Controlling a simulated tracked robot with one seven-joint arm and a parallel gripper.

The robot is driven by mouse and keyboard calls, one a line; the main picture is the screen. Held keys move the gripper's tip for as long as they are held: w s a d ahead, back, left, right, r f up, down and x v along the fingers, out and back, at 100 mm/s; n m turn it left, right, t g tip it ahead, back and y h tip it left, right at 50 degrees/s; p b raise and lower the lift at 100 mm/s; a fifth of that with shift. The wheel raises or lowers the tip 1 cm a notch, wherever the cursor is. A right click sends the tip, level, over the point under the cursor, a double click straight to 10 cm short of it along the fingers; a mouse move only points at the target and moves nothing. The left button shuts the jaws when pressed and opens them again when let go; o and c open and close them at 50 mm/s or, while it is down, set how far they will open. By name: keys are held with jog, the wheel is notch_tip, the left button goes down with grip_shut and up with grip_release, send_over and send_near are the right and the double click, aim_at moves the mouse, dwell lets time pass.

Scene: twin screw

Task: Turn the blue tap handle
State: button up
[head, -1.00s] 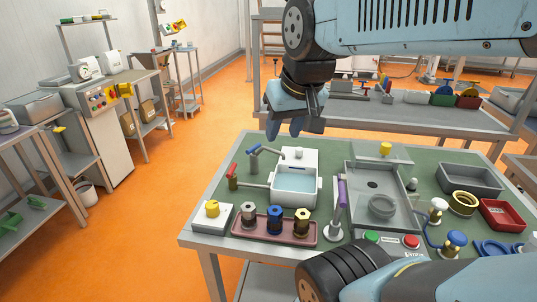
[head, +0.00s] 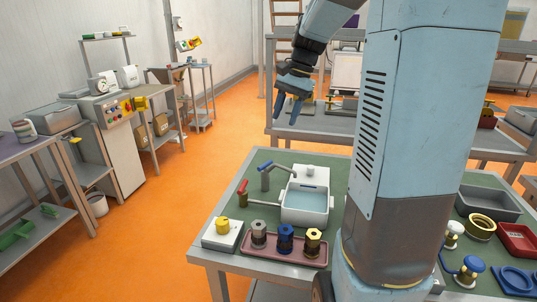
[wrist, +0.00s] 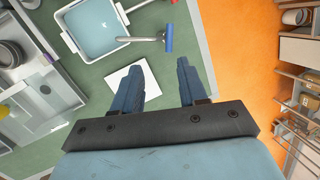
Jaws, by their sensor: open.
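The blue tap handle (head: 265,166) stands on a grey tap at the back left of the green worktop, left of a white basin of water (head: 306,203). In the wrist view the blue handle (wrist: 169,37) lies crosswise at the end of the tap's grey pipe, beyond my fingertips and roughly between their lines. My gripper (head: 287,108) hangs above and behind the handle in the head view, fingers down, apart from it. It is open and empty; both fingers (wrist: 158,68) show in the wrist view. The height gap is hard to judge.
A red-handled tap (head: 242,190) stands left of the basin, near the blue one. In front are a yellow-knobbed white box (head: 223,234) and a pink tray (head: 262,249) with several coloured pieces. A white square (wrist: 130,77) lies near the left finger. My arm hides the table's middle right.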

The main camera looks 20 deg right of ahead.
jog(key=w+d+f+m+y, duration=0.2)
jog(key=w+d+f, duration=0.1)
jog(key=w+d, duration=0.15)
send_near(265, 167)
notch_tip(265, 167, down, 7)
jog(key=w, duration=0.3)
jog(key=shift+a+g, duration=0.25)
jog(key=shift+g, duration=0.15)
jog(key=shift+r, duration=0.2)
grip_shut()
